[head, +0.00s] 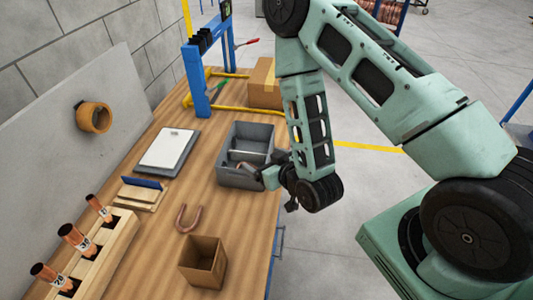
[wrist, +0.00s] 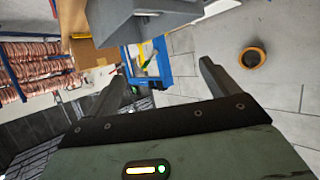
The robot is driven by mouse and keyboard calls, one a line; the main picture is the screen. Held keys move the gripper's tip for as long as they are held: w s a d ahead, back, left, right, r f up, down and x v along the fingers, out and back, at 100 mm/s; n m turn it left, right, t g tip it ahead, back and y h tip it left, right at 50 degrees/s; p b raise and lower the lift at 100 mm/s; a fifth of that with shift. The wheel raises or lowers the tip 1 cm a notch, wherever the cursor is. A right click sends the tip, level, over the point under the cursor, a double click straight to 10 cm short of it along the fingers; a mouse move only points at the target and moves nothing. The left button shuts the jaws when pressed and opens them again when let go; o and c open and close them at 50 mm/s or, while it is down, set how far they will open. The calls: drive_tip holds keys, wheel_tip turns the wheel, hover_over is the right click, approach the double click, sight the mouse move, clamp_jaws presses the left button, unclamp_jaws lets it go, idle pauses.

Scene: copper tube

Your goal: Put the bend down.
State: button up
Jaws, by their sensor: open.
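The bend, a U-shaped copper tube (head: 188,218), lies on the wooden bench in the head view, between the rack of copper pieces and an open brown box. It touches neither of them. My gripper (head: 268,177) is beside the right side of the grey bin (head: 228,178), to the right of and apart from the bend. In the wrist view my gripper (wrist: 163,72) has its two fingers spread with nothing between them. The bend is not visible in the wrist view. The grey bin shows at the top there (wrist: 120,22).
An open brown box (head: 203,262) stands near the front edge of the bench. A wooden rack (head: 112,250) holds numbered copper pieces at the left. A white-topped pad (head: 168,149) and a blue-and-wood block (head: 140,194) lie farther back. A blue frame (head: 200,80) stands behind the bin.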

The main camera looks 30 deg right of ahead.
drive_tip(key=s+a+r+n+g+y, duration=0.25)
drive_tip(key=s+a+r+g, duration=0.35)
drive_tip(key=a+r+g, duration=0.4)
drive_tip(key=s+r+n+g+h, duration=0.1)
drive_tip(key=s+r+h, duration=0.1)
drive_tip(key=s+r, duration=0.3)
drive_tip(key=s+d+r+n+g+h, duration=0.1)
drive_tip(key=s+r, duration=0.4)
drive_tip(key=s, duration=0.6)
drive_tip(key=shift+s+r+n+g+h, duration=0.2)
drive_tip(key=shift+s+n+g+h, duration=0.1)
drive_tip(key=shift+n+g+h, duration=0.35)
wheel_tip(320, 180, down, 15)
drive_tip(key=b, duration=1.5)
